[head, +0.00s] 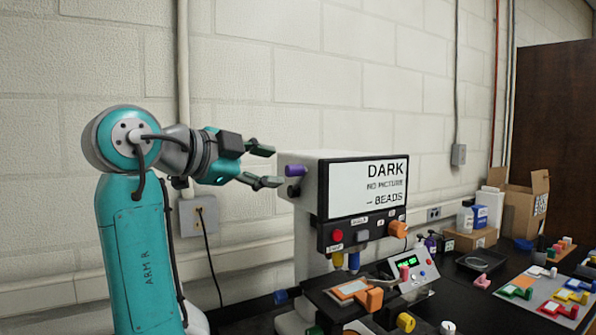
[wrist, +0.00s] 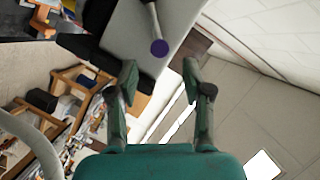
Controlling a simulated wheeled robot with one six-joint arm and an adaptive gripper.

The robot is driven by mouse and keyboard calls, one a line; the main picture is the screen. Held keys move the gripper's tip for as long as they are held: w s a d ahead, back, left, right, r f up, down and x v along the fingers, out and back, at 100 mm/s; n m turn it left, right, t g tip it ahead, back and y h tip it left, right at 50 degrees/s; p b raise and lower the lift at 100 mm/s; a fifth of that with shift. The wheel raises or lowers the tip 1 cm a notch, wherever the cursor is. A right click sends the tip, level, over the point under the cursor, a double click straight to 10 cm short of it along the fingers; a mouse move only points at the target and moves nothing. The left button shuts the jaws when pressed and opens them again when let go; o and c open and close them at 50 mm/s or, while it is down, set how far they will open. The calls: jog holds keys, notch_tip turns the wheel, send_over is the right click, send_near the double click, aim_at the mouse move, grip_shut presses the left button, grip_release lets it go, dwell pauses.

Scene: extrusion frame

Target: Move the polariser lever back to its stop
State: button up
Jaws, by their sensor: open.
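A purple-tipped lever (head: 295,170) sticks out of the left side of the white microscope-like instrument (head: 310,210), near its top. I see no label on it, but it looks like the polariser lever. In the wrist view the purple knob (wrist: 159,48) sits on the end of a pale rod, just beyond the fingertips. My gripper (head: 265,166) is open and empty, to the left of the knob and apart from it. In the wrist view my gripper (wrist: 160,75) has its two fingers spread, with the knob lined up with the gap. The lever's stop cannot be made out.
The instrument's screen (head: 381,187) reads "DARK NO PICTURE – BEADS". An orange knob (head: 398,229) and a red button (head: 337,236) are on its front. A control box (head: 413,268) and trays of coloured pieces crowd the bench to the right.

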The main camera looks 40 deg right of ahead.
aim_at(288, 170)
jog(key=x, duration=0.7)
jog(key=shift+d+f, duration=0.15)
grip_shut()
